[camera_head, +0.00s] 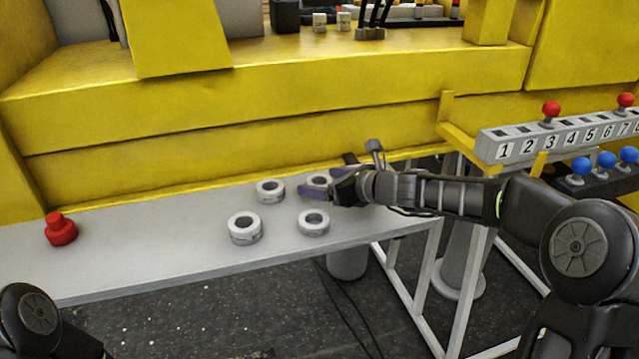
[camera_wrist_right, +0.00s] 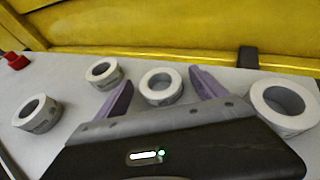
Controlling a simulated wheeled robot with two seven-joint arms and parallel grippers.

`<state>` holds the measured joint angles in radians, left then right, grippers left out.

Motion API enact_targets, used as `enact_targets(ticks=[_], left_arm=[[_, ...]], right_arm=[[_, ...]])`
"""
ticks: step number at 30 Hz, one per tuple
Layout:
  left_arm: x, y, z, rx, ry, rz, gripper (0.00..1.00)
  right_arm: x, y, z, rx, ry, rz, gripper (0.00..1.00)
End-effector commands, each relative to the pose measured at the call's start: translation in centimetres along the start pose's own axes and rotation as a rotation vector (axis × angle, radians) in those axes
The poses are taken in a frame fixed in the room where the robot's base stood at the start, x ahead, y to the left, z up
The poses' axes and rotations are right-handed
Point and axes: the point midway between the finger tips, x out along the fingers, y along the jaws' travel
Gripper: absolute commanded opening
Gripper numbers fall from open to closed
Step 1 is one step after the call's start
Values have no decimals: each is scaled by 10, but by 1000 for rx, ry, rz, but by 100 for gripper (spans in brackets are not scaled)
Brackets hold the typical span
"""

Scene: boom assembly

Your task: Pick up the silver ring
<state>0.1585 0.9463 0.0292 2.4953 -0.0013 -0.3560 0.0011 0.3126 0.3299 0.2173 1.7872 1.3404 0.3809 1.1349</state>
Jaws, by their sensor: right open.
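Several similar silver-white rings lie flat on the grey table; nothing marks one as the task's ring. In the head view there is one at front left (camera_head: 245,238), one at back left (camera_head: 270,200), one at front right (camera_head: 314,232), and one at back right (camera_head: 314,178), partly hidden by my right gripper (camera_head: 326,177). In the right wrist view, my right gripper (camera_wrist_right: 161,79) is open, with one ring (camera_wrist_right: 161,98) showing between its purple fingers. I cannot tell whether they touch it. Other rings show left (camera_wrist_right: 46,122) and right (camera_wrist_right: 286,124). My left gripper is out of view.
A red knob-like object (camera_head: 60,230) stands on the table (camera_head: 150,255) at left. A yellow structure (camera_head: 270,130) rises behind the table. A numbered grey block (camera_head: 560,135) with red knobs and several blue knobs (camera_head: 606,160) are at right.

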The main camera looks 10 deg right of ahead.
Motion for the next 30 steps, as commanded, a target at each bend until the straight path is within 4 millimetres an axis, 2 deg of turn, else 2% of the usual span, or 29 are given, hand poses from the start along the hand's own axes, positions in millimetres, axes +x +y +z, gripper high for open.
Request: enact_targets(ticks=[15, 30], left_arm=[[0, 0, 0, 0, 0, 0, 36], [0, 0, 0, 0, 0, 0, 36]], right_arm=[[0, 0, 0, 0, 0, 0, 81], [0, 0, 0, 0, 0, 0, 40]])
